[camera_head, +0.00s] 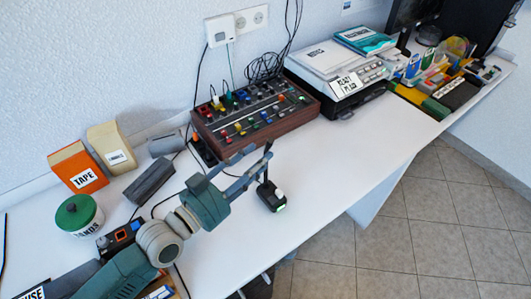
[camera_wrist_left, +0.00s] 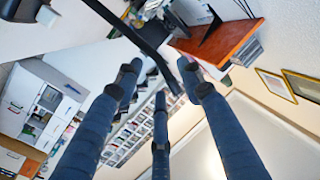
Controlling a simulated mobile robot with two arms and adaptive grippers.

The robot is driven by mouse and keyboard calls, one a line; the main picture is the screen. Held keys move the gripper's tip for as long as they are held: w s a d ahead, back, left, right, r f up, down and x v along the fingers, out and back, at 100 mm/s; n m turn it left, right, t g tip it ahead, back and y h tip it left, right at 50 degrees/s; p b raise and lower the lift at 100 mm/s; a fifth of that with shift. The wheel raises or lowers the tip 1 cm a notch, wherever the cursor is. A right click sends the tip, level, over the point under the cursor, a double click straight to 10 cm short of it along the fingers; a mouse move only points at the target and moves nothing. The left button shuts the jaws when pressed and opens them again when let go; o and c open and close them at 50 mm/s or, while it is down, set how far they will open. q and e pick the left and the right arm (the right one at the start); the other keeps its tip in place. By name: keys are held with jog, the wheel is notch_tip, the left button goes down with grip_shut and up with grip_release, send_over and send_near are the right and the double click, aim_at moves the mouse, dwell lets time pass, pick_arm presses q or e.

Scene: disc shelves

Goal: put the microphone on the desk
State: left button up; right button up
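The microphone (camera_head: 271,194) has a small black base with a white part and a green light, and a thin dark upright neck. In the head view it is over the middle of the white desk (camera_head: 345,150); I cannot tell whether the base touches it. My left gripper (camera_head: 262,152) reaches in from the lower left, its fingertips at the top of the neck. In the left wrist view a dark rod (camera_wrist_left: 152,55), likely the neck, crosses near the tips of the three blue fingers (camera_wrist_left: 161,75). My right gripper is not in view.
A mixer (camera_head: 255,115) with coloured knobs and a label machine (camera_head: 335,68) stand along the wall. An orange tape box (camera_head: 77,167), a beige box (camera_head: 111,148) and a green-lidded jar (camera_head: 79,215) stand at left. The desk's front right is clear.

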pick_arm(q)
jog(key=v, duration=0.8)
jog(key=shift+b, duration=0.4)
